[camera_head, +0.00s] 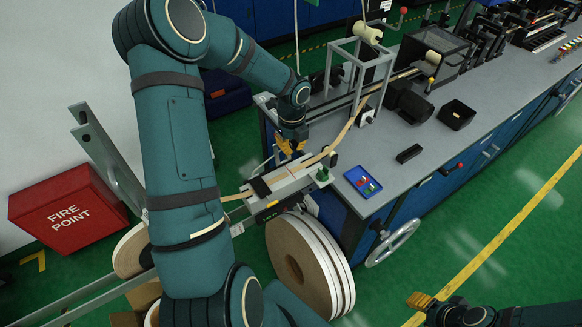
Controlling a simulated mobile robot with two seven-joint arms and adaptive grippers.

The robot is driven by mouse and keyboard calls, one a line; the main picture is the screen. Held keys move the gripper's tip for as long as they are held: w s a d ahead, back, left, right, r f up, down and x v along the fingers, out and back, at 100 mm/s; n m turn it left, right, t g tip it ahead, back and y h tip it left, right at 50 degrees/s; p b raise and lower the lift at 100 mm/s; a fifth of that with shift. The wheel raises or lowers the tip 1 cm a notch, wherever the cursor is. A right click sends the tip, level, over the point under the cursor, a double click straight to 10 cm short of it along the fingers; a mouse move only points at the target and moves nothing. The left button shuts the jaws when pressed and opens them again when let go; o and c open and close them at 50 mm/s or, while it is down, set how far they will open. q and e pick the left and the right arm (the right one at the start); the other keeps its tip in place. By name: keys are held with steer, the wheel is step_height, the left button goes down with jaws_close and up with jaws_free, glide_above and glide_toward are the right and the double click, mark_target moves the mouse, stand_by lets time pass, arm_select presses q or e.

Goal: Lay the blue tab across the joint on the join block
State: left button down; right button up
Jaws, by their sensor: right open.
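The join block (270,206) is a pale grey unit at the bench's left end, with tan tape running over it and dark clamp pieces on top. My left gripper (290,150) points down just above and behind the block; its yellowish fingers are too small to tell if they are open or hold anything. A small blue tray (351,174) lies on the bench to the right of the block, with small red, white and green pieces in it. I cannot make out the blue tab. My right gripper (420,300) is open at the lower right, over the floor and away from the bench.
Large tape rolls (302,264) stand below the block. A black block (409,153) and a black open box (457,114) sit on the grey bench (440,150). A grey frame (357,62) stands behind. A red fire box (68,208) is at left. The right floor is clear.

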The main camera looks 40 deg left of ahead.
mark_target(292, 175)
arm_select(q)
step_height(292, 175, down, 8)
steer(key=shift+f+b, duration=0.15)
steer(key=shift+b, duration=0.15)
steer(key=shift+f+b, duration=0.35)
steer(key=shift+f, duration=0.25)
steer(key=c, duration=1.1)
jaws_free()
steer(key=shift+d, duration=0.1)
steer(key=shift+c, duration=0.2)
